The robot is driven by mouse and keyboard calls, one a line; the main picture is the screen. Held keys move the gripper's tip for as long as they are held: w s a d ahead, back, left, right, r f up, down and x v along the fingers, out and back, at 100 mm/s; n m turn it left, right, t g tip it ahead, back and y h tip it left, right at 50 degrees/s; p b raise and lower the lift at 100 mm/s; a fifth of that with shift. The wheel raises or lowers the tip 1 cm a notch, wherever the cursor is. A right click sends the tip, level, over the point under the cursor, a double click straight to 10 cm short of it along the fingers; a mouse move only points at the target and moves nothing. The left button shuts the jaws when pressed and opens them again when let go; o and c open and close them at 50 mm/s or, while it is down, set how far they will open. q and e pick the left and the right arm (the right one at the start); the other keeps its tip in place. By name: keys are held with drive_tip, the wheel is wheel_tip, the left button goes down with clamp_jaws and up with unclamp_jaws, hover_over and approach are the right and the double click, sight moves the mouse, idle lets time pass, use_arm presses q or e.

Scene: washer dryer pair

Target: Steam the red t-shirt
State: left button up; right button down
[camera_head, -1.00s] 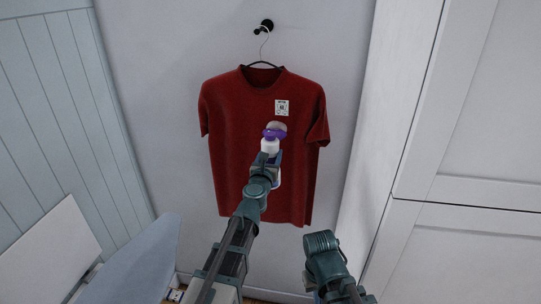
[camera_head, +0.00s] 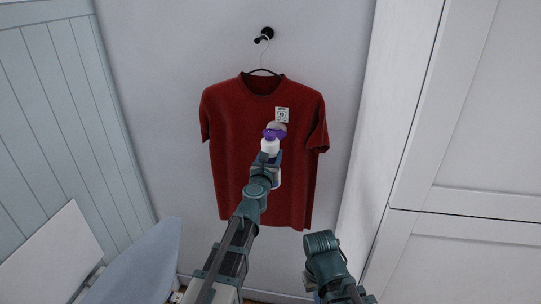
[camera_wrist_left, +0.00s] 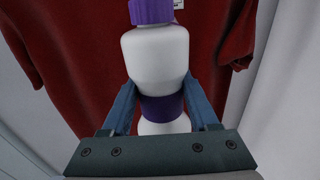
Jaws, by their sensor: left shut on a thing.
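The red t-shirt (camera_head: 240,140) hangs on a hanger (camera_head: 263,62) from a black wall hook (camera_head: 265,34) in the head view. A white patch with dark marks (camera_head: 282,114) is on its chest. My left gripper (camera_wrist_left: 160,100) is shut on a white and purple steamer (camera_wrist_left: 155,55), held upright in front of the shirt. In the head view the steamer's head (camera_head: 275,132) overlaps the shirt just below the patch; I cannot tell whether it touches the cloth. The shirt also fills the back of the left wrist view (camera_wrist_left: 90,60). My right arm shows at lower right; its fingertips are hidden.
A blue-grey ironing board (camera_head: 135,262) and a white panel (camera_head: 50,250) stand at lower left, by a blue panelled wall (camera_head: 50,110). White cabinet doors (camera_head: 480,130) close off the right side. The wall around the shirt is clear.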

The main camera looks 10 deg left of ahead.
use_arm(q)
wheel_tip(320, 180, down, 24)
drive_tip(key=b, duration=2.4)
drive_tip(key=shift+d, duration=0.15)
idle(2.0)
drive_tip(key=a, duration=1)
drive_tip(key=shift+w, duration=0.2)
idle(1.4)
